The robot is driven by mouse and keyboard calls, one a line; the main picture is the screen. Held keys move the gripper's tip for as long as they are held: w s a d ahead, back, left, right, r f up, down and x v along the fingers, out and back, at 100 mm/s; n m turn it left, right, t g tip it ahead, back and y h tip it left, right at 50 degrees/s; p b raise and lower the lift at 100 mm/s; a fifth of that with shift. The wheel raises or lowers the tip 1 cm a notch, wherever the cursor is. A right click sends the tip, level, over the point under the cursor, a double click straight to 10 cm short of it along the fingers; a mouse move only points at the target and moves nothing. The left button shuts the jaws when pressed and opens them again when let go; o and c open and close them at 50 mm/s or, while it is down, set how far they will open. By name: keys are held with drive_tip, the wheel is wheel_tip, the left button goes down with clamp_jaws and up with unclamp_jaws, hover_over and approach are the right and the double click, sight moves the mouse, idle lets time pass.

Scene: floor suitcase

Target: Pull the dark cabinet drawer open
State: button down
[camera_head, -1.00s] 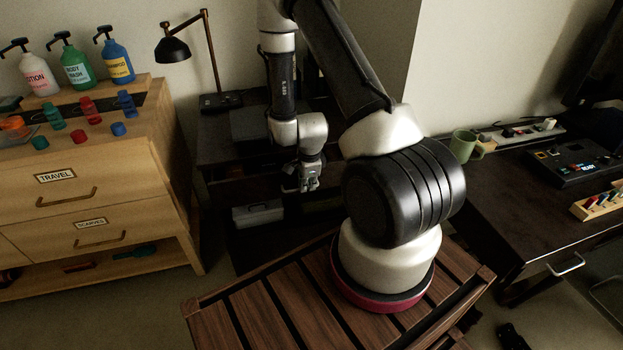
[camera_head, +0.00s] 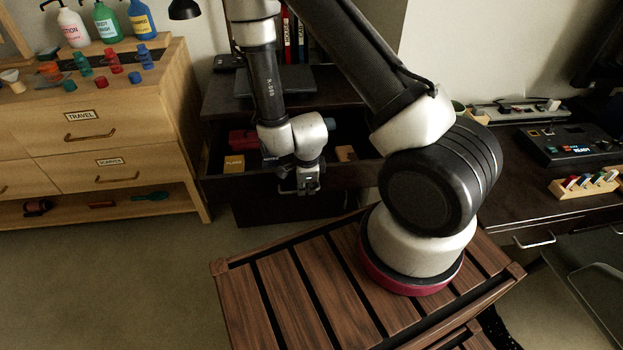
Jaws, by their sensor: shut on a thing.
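The dark cabinet (camera_head: 222,98) stands against the back wall. Its drawer (camera_head: 240,187) is pulled out toward me, and its inside shows from above. A yellow box (camera_head: 233,164), a red item (camera_head: 243,140) and a small tan block (camera_head: 346,153) lie in it. My gripper (camera_head: 309,189) is at the drawer's front face, pointing down, shut at the place of the handle. The handle itself is mostly hidden by the fingers. My arm covers part of the drawer's middle.
A light wood dresser (camera_head: 95,150) with bottles on top stands at the left. A dark desk (camera_head: 490,205) with a control panel (camera_head: 570,145) is at the right. Bare floor (camera_head: 130,270) lies at the front left. Books (camera_head: 290,40) and a flat dark item stand on the cabinet.

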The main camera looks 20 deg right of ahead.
drive_tip(key=shift+s+a, duration=0.1)
drive_tip(key=shift+s, duration=0.35)
drive_tip(key=c, duration=1.6)
unclamp_jaws()
drive_tip(key=shift+o, duration=0.2)
drive_tip(key=shift+w, duration=0.1)
